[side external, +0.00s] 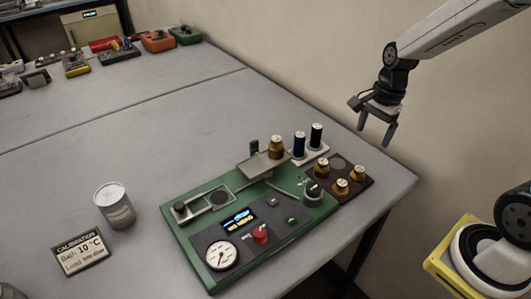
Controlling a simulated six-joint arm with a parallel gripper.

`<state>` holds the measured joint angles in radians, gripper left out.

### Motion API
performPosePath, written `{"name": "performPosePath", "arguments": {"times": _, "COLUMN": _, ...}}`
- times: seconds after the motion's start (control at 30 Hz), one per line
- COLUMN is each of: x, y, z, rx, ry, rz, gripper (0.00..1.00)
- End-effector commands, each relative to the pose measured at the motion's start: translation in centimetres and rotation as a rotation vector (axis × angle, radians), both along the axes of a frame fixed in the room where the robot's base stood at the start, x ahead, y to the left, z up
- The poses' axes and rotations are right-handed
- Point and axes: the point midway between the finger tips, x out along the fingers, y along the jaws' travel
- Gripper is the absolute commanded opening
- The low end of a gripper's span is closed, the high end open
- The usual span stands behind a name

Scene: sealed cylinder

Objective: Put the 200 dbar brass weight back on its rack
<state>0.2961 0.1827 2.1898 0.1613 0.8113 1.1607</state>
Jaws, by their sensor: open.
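A brass weight (275,147) stands on the small platform (258,165) at the back of the green apparatus. The brown rack (338,164) lies at the right of the apparatus. It bears more brass weights: one (322,168) at its left, one (341,187) at the front and one (357,172) at the right. A dark round spot at the rack's back is bare. The weights' markings are too small to read. My gripper (376,135) is open and empty, pointing down, above and to the right of the rack, apart from everything.
The green apparatus (190,235) has a gauge, a display and a red knob. A metal can (114,206) and a calibration card (78,254) are at left. The table's middle is clear; a wall is behind.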

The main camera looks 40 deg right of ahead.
Motion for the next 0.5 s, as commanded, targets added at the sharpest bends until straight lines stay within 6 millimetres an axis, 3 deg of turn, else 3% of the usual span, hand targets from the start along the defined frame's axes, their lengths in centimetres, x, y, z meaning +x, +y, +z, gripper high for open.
{"name": "performPosePath", "arguments": {"times": 0.27, "x": -0.1, "y": 0.3, "z": -0.1, "rx": -0.006, "ry": -0.008, "rz": 0.038, "gripper": 0.93}}
{"name": "performPosePath", "arguments": {"times": 0.5, "x": -0.8, "y": 1.8, "z": -0.7, "rx": -0.047, "ry": -0.064, "rz": 0.303, "gripper": 0.93}}
